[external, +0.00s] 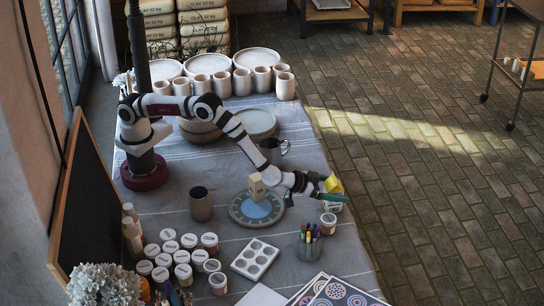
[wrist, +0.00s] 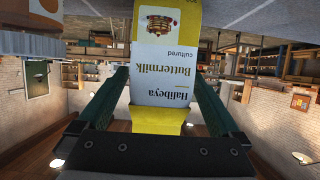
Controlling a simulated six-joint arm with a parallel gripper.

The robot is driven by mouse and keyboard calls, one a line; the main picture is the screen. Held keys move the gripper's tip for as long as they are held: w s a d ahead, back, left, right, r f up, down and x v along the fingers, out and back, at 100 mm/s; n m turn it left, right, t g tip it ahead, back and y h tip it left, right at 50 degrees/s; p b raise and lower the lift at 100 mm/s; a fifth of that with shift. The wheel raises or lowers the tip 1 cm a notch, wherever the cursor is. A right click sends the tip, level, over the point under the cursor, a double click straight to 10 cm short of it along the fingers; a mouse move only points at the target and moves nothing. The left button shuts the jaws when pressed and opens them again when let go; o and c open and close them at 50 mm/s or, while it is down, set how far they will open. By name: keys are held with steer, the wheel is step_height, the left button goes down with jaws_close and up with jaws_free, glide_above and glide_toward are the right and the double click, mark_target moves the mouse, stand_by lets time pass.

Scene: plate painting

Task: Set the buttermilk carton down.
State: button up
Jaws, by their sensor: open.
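The buttermilk carton (wrist: 165,75) is yellow and white, with its printed name upside down in the wrist view. In the external view its yellow part (external: 334,184) shows near the table's right edge, partly covered by my gripper. My gripper (external: 325,191) is open, with one teal finger on each side of the carton. In the wrist view, gaps show between the carton and both fingers (wrist: 160,77). The carton's base is largely hidden, so its contact with the table cannot be told for sure.
A jar (external: 328,223) and a cup of markers (external: 309,242) stand close in front of the carton. A palette (external: 255,259) and several paint jars (external: 183,257) lie nearer the camera.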

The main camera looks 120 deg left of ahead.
steer(key=s+d+r+m+h, duration=0.3)
steer(key=s+d+r+h, duration=0.15)
steer(key=d+r, duration=0.4)
steer(key=s+d+r+m+h, duration=0.3)
steer(key=s+d+r, duration=0.25)
steer(key=d, duration=0.65)
steer(key=s+d+r+m+g+h, duration=0.25)
steer(key=s+d, duration=0.25)
steer(key=s, duration=0.5)
steer(key=s+a+m+g+y, duration=0.1)
steer(key=s+a+m+g, duration=0.1)
steer(key=s, duration=1.3)
steer(key=s+a+m+g+y, duration=0.1)
steer(key=s+m+g, duration=0.3)
steer(key=s, duration=1.1)
steer(key=shift+a+r+g, duration=0.2)
steer(key=shift+a+g, duration=0.35)
steer(key=shift+a, duration=0.25)
steer(key=shift+s, duration=0.1)
